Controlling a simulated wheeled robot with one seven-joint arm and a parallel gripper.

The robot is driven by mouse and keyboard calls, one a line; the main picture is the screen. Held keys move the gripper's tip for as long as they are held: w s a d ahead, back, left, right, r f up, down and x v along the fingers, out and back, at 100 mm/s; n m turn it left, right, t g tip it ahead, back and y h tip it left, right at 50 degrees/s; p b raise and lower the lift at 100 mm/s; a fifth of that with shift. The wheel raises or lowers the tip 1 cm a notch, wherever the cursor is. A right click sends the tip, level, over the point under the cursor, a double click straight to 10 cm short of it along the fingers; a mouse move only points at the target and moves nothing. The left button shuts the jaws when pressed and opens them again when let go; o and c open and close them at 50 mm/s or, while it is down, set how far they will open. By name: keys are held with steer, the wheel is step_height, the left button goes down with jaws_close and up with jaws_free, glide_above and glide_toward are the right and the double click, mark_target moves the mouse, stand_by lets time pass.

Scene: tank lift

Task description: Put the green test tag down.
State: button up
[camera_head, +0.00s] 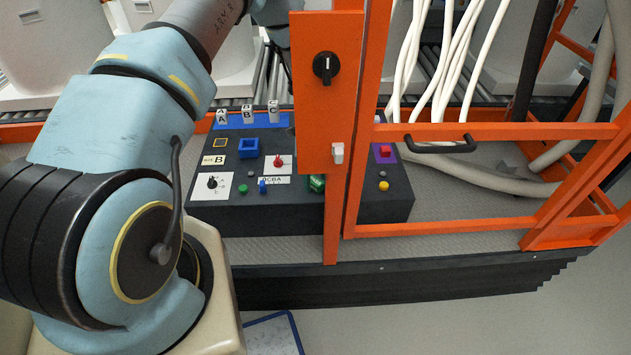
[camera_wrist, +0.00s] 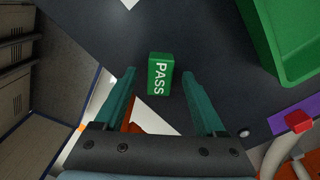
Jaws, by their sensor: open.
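The green test tag (camera_wrist: 160,75) is a small green block with white letters PASS, in the wrist view. It appears to rest on the dark console top. My gripper (camera_wrist: 159,72) is open, with one teal finger on each side of the tag and a visible gap to both. In the head view I cannot make out the tag or my gripper; the orange panel and frame hide part of the console.
A green bin (camera_wrist: 284,45) is close on the right in the wrist view. The dark console (camera_head: 262,214) bears buttons, knobs and labelled white blocks. An orange panel (camera_head: 318,110) with a black knob and an orange barred frame (camera_head: 480,232) stand in front of it.

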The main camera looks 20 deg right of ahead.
steer(key=shift+f, duration=0.5)
jaws_close()
